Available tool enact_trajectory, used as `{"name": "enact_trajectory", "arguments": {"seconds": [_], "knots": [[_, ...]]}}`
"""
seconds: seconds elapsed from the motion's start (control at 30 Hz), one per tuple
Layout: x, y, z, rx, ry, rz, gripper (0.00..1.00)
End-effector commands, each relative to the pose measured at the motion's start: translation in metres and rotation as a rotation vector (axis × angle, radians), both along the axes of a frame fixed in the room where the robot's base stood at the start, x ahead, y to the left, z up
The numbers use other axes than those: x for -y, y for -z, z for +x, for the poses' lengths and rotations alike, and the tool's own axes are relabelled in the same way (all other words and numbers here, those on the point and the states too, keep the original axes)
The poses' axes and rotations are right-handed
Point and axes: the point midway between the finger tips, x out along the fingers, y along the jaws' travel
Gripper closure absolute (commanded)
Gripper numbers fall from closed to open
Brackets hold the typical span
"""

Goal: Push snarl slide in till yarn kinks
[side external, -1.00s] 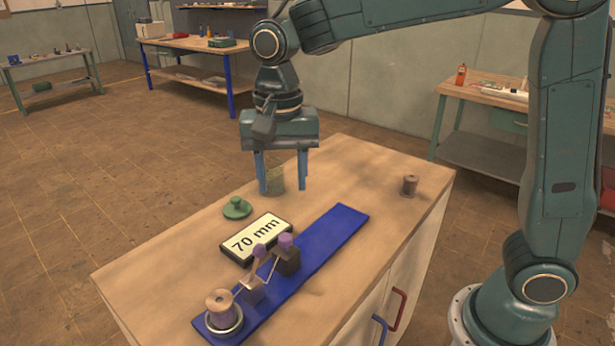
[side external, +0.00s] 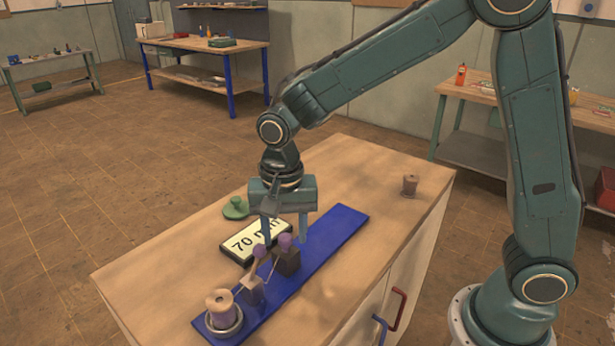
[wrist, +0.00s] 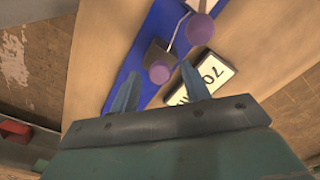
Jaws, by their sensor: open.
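A blue board (side external: 335,233) lies along the bench. On it stand a dark block (side external: 288,262) with a purple knob (side external: 285,241) and a lighter block (side external: 252,290) with a purple-tipped lever (side external: 259,251). A spool of yarn (side external: 219,301) sits in a metal dish at the near end; a pale strand runs between the blocks. I cannot tell which part is the snarl slide. My gripper (side external: 284,232) is open, fingers down, close over the dark block. In the wrist view the knob (wrist: 159,72) appears between the fingertips (wrist: 158,76); contact is unclear.
A "70 mm" sign (side external: 243,243) lies just left of the board. Behind it is a green knobbed piece (side external: 234,208). Another spool (side external: 410,184) stands at the back right.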

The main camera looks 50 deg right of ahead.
Motion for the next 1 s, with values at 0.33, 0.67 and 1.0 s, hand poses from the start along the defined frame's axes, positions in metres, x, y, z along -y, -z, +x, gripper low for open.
{"name": "enact_trajectory", "arguments": {"seconds": [0.33, 0.67, 1.0], "knots": [[0.0, 0.001, 0.0, 0.0, 0.0, 0.0, 0.69], [-0.002, 0.001, 0.0, 0.0, -0.001, 0.0, 1.0], [-0.015, 0.0, 0.0, 0.0, 0.0, 0.0, 1.0]]}}
